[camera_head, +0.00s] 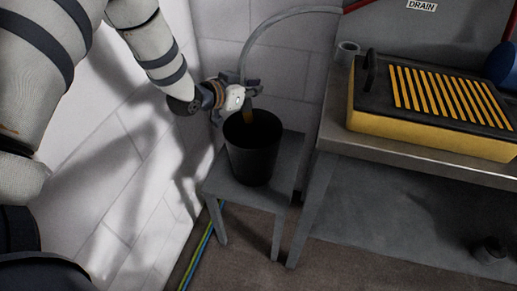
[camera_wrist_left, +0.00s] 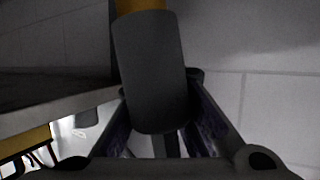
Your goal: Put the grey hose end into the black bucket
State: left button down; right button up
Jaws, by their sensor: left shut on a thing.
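The grey hose (camera_head: 262,32) arcs down from the wall at the top to my left gripper (camera_head: 238,100). The gripper is above the back rim of the black bucket (camera_head: 254,160), shut on the hose end. In the left wrist view, the hose end (camera_wrist_left: 150,70) is a dark grey sleeve between the fingers, with a yellow-orange tip (camera_wrist_left: 140,5). In the head view, the tip points down and overlaps the bucket's mouth; how deep it reaches is unclear. The bucket stands upright, its inside dark. My right gripper is not in view.
The bucket stands on a small grey stool (camera_head: 284,172). The white tiled wall is close on the left. Green and blue lines run along the floor.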

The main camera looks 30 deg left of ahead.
pick_arm(q)
notch_tip(320, 180, down, 2)
jog(key=shift+f, duration=0.2)
jog(key=c, duration=1.6)
grip_release()
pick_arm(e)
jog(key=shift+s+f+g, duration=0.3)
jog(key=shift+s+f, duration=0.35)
pick_arm(q)
jog(key=shift+o, duration=0.2)
jog(key=shift+s, duration=0.15)
jog(key=v, duration=1.1)
jog(key=shift+s+r, duration=0.25)
jog(key=shift+s, duration=0.1)
jog(key=shift+a, duration=0.15)
